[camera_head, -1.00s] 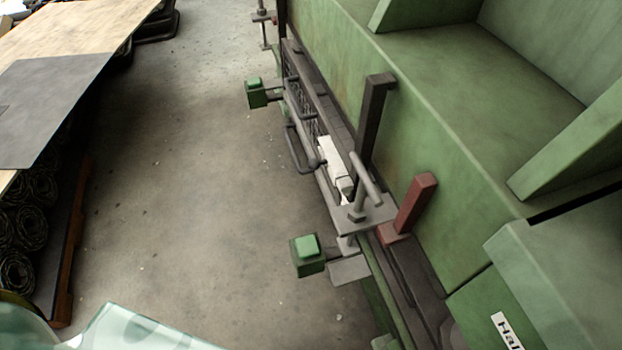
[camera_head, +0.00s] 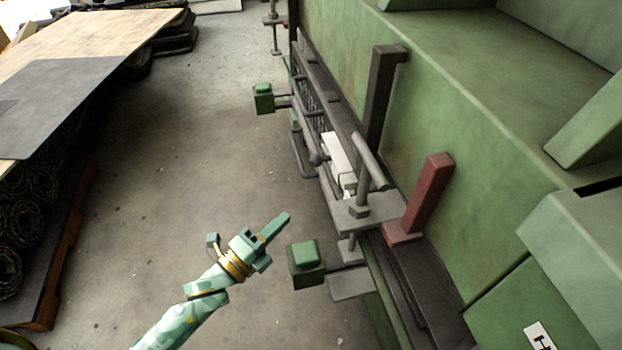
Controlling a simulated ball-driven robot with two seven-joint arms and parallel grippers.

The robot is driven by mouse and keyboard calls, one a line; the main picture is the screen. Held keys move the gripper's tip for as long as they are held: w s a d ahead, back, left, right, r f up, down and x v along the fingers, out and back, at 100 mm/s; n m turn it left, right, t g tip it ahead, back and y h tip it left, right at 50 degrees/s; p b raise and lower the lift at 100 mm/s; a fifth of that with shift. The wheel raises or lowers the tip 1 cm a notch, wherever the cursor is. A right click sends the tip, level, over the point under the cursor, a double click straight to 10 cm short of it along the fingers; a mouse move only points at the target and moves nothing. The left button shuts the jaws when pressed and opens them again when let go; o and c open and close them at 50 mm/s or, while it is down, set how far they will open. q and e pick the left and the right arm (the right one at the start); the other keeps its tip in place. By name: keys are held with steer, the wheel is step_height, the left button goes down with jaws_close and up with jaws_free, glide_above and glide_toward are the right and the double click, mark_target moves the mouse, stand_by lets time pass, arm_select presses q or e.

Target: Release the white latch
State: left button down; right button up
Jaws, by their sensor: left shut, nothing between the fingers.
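The white latch (camera_head: 338,156) is a small white block on the side rail of the green machine, right of the picture's middle. A grey bent handle bar (camera_head: 368,165) stands just to its right. My left gripper (camera_head: 279,222) is over the floor, below and left of the latch and apart from it. Its fingers are shut and empty, pointing up and to the right. My right gripper is not in view.
A green block (camera_head: 306,264) on the machine's side is close to the right of my left gripper. A red lever (camera_head: 430,195) and a dark upright lever (camera_head: 381,95) rise from the machine. A table (camera_head: 65,90) with rolls (camera_head: 22,222) below it stands at left. Bare floor (camera_head: 190,170) lies between.

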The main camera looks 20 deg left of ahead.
arm_select(q)
steer(key=w+a+b+x, duration=0.1)
steer(key=a+b+x, duration=0.1)
steer(key=x, duration=1)
steer(key=shift+w+a, duration=0.15)
steer(key=shift+w, duration=0.25)
steer(key=shift+r, duration=0.15)
